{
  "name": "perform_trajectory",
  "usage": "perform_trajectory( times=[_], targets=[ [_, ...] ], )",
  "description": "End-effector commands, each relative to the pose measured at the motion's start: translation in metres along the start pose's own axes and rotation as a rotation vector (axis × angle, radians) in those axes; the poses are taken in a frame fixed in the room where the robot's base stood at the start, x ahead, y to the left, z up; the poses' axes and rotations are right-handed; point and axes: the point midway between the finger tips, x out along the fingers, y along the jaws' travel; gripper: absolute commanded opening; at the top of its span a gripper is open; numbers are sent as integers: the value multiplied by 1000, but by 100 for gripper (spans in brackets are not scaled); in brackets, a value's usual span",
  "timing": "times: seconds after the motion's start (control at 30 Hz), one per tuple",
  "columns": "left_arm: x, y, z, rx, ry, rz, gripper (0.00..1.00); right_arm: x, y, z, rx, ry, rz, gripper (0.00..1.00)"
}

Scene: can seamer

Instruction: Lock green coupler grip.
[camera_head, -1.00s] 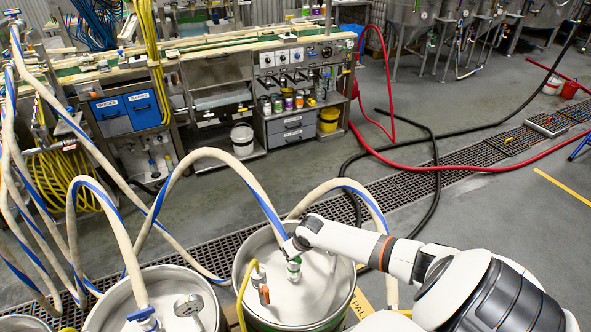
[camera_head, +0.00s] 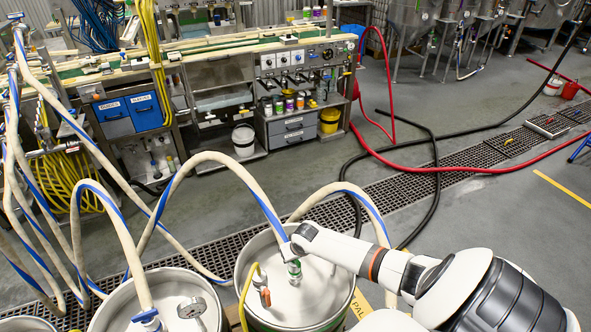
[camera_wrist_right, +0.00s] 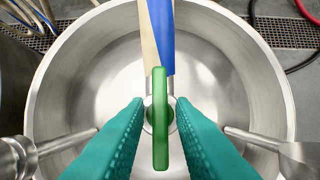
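The green coupler grip (camera_wrist_right: 160,120) is an upright green handle in the middle of the right wrist view, in front of a white and blue hose (camera_wrist_right: 158,40). In the head view a small green part of the coupler (camera_head: 294,268) shows just under my right gripper (camera_head: 292,250), above the steel keg (camera_head: 262,310). In the wrist view the teal fingers of my right gripper (camera_wrist_right: 160,108) stand on either side of the grip, with a visible gap on each side. It is open, and nothing is held. My left gripper is not in view.
An orange-handled fitting (camera_head: 265,296) with a yellow hose stands on the same keg. Another keg (camera_head: 110,315) with a blue-handled coupler (camera_head: 148,318) is to the left. Hoses arch overhead. A floor grate (camera_head: 420,185) runs behind.

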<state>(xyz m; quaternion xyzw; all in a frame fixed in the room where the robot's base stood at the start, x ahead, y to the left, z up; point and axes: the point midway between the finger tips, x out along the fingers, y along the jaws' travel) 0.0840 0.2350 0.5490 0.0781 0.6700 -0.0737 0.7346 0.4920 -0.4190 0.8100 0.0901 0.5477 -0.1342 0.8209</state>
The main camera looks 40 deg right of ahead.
Motion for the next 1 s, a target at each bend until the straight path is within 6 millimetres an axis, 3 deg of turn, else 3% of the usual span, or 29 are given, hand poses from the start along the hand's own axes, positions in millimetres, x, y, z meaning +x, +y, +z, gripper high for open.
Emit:
perform_trajectory(
  times=[0.33, 0.47, 1.0],
  targets=[
    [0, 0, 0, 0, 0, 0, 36, -1, 0, 0, -2, 1, 0, 32],
    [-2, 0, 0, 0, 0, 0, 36, -10, 0, -1, -2, 1, 0, 32],
    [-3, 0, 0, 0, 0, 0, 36, -106, 0, 0, -2, -1, 0, 32]
  ],
)
